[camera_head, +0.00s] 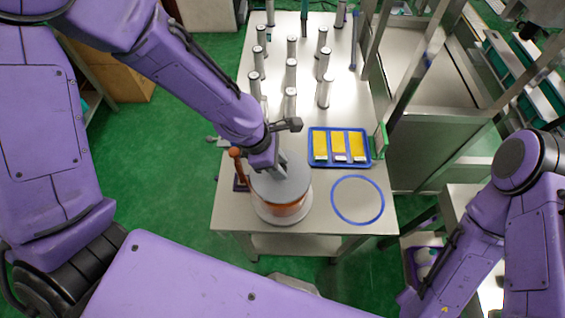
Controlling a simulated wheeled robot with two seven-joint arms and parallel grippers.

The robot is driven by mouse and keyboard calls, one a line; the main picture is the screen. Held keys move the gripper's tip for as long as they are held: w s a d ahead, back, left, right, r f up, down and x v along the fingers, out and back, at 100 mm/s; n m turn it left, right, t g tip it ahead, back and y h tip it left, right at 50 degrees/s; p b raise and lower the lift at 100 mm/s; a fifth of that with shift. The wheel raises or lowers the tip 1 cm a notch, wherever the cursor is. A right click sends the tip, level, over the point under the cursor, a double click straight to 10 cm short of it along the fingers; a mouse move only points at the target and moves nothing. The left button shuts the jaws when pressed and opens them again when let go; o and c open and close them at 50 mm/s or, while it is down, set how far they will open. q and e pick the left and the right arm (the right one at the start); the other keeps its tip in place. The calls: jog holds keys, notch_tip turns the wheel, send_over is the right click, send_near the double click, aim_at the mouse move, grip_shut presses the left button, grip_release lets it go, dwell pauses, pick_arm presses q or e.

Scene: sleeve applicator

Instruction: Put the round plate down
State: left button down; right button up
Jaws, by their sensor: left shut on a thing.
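The round plate (290,186) is a grey disc at the front left of the metal table. It lies level over a round vessel with an orange-brown band (285,209). My left gripper (275,172) reaches down from above and is shut on the plate at its upper side. The gripper hides part of the plate, and I cannot tell whether the plate touches the vessel under it. My right arm (480,225) is at the right, beside the table, and its gripper does not show.
A blue ring (383,200) lies on the table to the right of the plate. Behind it is a blue tray (313,163) with yellow compartments. Several metal posts (291,74) stand further back. A metal frame (410,80) borders the table on the right.

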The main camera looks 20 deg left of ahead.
pick_arm(q)
notch_tip(320, 180, down, 3)
jog(key=shift+r, duration=0.1)
jog(key=shift+f, duration=0.25)
jog(key=shift+d, duration=0.1)
jog(key=shift+f, duration=0.35)
jog(key=c, duration=0.8)
grip_release()
jog(key=shift+o, duration=0.2)
jog(key=shift+r, duration=0.4)
jog(key=v, duration=1.2)
